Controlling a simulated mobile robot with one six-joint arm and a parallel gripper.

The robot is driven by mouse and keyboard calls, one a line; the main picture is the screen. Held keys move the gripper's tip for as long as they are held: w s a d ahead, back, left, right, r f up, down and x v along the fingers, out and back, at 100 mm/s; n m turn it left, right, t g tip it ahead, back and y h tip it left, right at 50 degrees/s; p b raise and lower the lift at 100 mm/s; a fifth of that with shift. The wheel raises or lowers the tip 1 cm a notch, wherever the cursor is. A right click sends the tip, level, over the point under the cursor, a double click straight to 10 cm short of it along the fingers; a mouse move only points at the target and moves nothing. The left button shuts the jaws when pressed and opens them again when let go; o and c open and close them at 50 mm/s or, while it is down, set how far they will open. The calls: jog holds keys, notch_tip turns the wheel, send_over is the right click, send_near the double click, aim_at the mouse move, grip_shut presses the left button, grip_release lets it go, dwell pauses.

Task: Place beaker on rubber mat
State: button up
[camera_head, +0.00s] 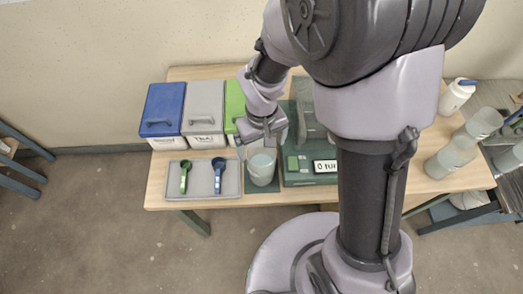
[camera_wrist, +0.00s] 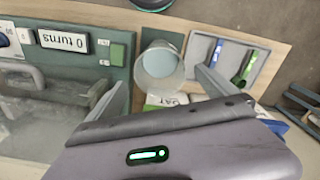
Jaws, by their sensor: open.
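A clear beaker (camera_head: 262,168) with pale contents stands upright on a small dark green mat (camera_head: 289,187) at the table's front, between the scoop tray and the green machine. In the wrist view the beaker (camera_wrist: 160,62) shows just beyond and between my two fingers, its mouth facing the camera. My gripper (camera_head: 263,135) is open just above and behind the beaker; the wrist view shows its fingers (camera_wrist: 160,80) spread apart. I cannot tell whether a finger touches the beaker.
A green machine (camera_head: 310,180) reading "0 turns" stands close right of the beaker. A grey tray (camera_head: 203,190) with two scoops lies left. Blue (camera_head: 163,108), grey (camera_head: 204,108) and green (camera_head: 234,103) lidded bins stand behind. Other beakers (camera_head: 451,160) and a white bottle (camera_head: 456,95) are at right.

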notch_tip(320, 180, up, 13)
jog(key=s+d+m+t, duration=0.1)
jog(key=d+m+t, duration=0.1)
jog(key=d+m, duration=0.1)
jog(key=s+d+r+m+t+y, duration=0.1)
jog(key=s+d+r+m+t, duration=0.1)
jog(key=s+r, duration=0.3)
jog(key=s+d+r+m+t+y, duration=0.1)
jog(key=s+r+m, duration=0.2)
jog(key=s+r, duration=0.2)
jog(key=shift+d+r+m+t+p, duration=0.3)
jog(key=shift+d+r+t+p, duration=0.1)
jog(key=shift+r, duration=0.35)
jog(key=shift+s+f, duration=0.1)
notch_tip(320, 180, down, 9)
jog(key=b, duration=0.9)
